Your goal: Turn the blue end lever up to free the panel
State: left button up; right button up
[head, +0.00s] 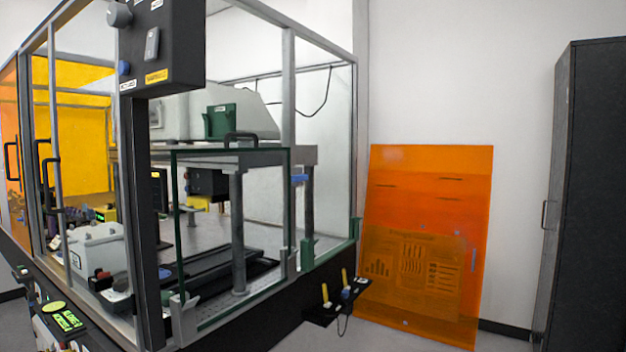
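A small blue lever (300,179) shows at the right end of the clear panel, beside an upright post of the enclosure. It looks roughly level, but it is too small to tell exactly how it is turned. The clear panel (177,230) has dark green edges and stands upright at the near side of the enclosure. Its lower corners sit at pale brackets (183,312). A dark handle (241,137) is at its top edge. Neither of my grippers shows in the head view.
A dark control box (165,45) with knobs hangs on a post at the upper left. A small shelf (322,312) with yellow-handled tools juts out below the enclosure. An orange sheet (430,200) leans on the wall. A dark cabinet (595,200) stands right. Floor between looks clear.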

aim_at(304, 177)
jog(key=i+l, duration=0.5)
jog(key=i+l+u, duration=0.15)
jog(key=i+l, duration=0.85)
jog(key=l, duration=0.2)
jog(key=u, duration=0.05)
